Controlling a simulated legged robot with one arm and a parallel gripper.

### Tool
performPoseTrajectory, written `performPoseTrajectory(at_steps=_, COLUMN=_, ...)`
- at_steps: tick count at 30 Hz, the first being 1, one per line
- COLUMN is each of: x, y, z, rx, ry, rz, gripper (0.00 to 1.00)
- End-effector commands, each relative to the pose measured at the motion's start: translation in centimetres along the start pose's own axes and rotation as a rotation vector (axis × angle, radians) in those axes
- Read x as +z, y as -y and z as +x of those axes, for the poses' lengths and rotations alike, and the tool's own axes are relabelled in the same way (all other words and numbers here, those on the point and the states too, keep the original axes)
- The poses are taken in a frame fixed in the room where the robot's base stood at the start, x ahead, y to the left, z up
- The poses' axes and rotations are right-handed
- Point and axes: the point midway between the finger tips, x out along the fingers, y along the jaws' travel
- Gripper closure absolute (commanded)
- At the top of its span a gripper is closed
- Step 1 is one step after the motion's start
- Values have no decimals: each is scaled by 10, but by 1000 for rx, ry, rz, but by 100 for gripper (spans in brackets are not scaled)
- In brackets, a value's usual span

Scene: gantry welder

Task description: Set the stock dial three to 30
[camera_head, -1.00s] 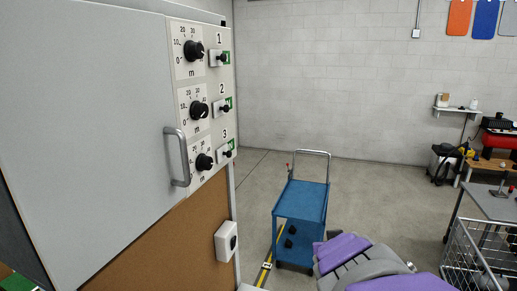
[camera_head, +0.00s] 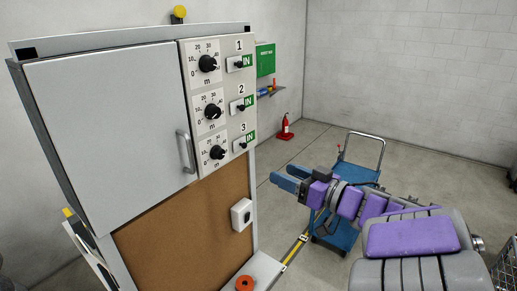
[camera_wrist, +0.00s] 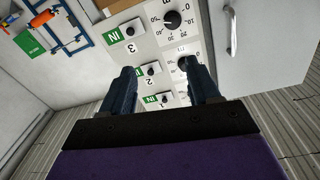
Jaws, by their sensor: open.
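Stock dial three (camera_head: 217,152) is the lowest of the black knobs on the white control panel (camera_head: 222,125), beside the label 3. Its scale is marked in tens, but I cannot read its setting surely. In the wrist view, which shows the panel upside down, dial three (camera_wrist: 173,19) is at the top, beyond my fingertips. Dial two (camera_wrist: 183,62) is partly hidden by my right-hand finger there. My gripper (camera_head: 284,178) is open and empty, to the right of the panel and apart from dial three in the head view. Its two dark blue fingers (camera_wrist: 165,80) also show in the wrist view.
Small switches (camera_head: 241,105) with green IN labels line the panel's right side. A cabinet door handle (camera_head: 184,151) sticks out left of dial three. A switch box (camera_head: 241,214) and a red-orange button (camera_head: 244,284) are below. A blue cart (camera_head: 355,172) stands behind my arm.

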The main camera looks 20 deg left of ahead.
Motion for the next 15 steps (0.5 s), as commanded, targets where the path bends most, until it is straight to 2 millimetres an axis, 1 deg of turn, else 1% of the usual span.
performPoseTrajectory(at_steps=1, x=1, y=8, z=6, rx=-29, ry=7, rz=12, gripper=39)
performPoseTrajectory(at_steps=4, x=3, y=15, z=10, rx=-60, ry=10, rz=28, gripper=39)
performPoseTrajectory(at_steps=11, x=-1, y=7, z=15, rx=-66, ry=-3, rz=36, gripper=39)
performPoseTrajectory(at_steps=15, x=-4, y=3, z=31, rx=-69, ry=-11, rz=37, gripper=39)
